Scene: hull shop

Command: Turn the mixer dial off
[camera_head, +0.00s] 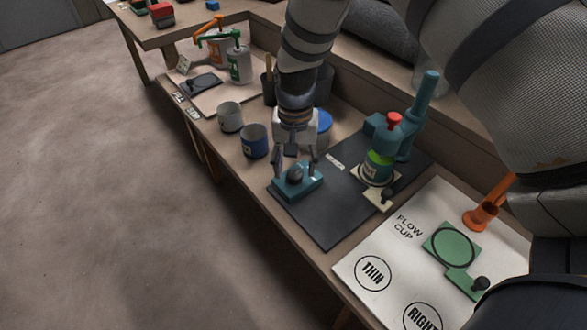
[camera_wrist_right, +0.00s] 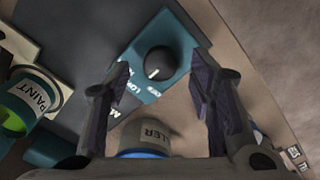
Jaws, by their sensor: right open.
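The mixer dial is a black round knob (camera_head: 295,175) on a teal box (camera_head: 311,188) on the dark mat. In the right wrist view the knob (camera_wrist_right: 157,62) has a white pointer mark at its lower edge, toward the printed labels, which are partly hidden and too small to read surely. My right gripper (camera_head: 296,163) is open, pointing down over the box. In the wrist view its fingers stand on either side of the knob, and I see no contact. The teal mixer (camera_head: 408,130) with a red top stands over a green paint can (camera_head: 379,166). My left gripper is not in view.
A blue cup (camera_head: 254,142) and a grey cup (camera_head: 229,117) stand left of my right gripper. A blue-lidded can (camera_head: 322,122) is close behind it. A white flow-cup board (camera_head: 386,245) lies at the front right. The dark mat (camera_head: 330,222) is clear in front of the box.

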